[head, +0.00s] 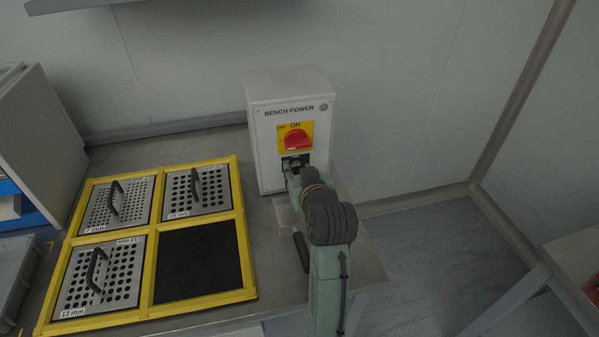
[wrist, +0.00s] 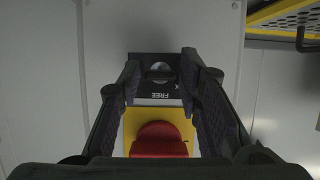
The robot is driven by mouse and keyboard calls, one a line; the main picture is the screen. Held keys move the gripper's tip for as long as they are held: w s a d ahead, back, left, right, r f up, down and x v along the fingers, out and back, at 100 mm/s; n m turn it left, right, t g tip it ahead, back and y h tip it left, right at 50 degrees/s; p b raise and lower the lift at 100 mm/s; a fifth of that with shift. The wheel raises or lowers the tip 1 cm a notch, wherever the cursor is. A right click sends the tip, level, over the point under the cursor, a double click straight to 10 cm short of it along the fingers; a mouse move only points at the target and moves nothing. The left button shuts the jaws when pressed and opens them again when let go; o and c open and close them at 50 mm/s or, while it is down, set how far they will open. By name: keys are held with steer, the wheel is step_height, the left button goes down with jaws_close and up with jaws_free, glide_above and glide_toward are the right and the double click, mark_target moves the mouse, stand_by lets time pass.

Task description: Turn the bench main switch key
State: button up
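The white bench power box (head: 258,150) stands at the back of the bench. A red knob (head: 298,140) sits on its yellow plate, marked ON at the top; the knob also shows low in the wrist view (wrist: 158,139). Beyond it in the wrist view is a black panel (wrist: 140,90) with a light label reading FREE, upside down, and a round silver key switch (wrist: 161,71). My gripper (wrist: 160,72) is open, its dark fingers apart on either side of the switch; contact cannot be told. In the head view my gripper (head: 298,168) hides most of the panel.
Left of the box, a yellow frame (head: 239,215) holds several perforated plates with black handles, and one black bare square (head: 197,262). A grey cabinet (head: 35,140) stands far left. The floor right of the bench (head: 440,250) is clear.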

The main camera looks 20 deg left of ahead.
steer(key=shift+o, duration=0.9)
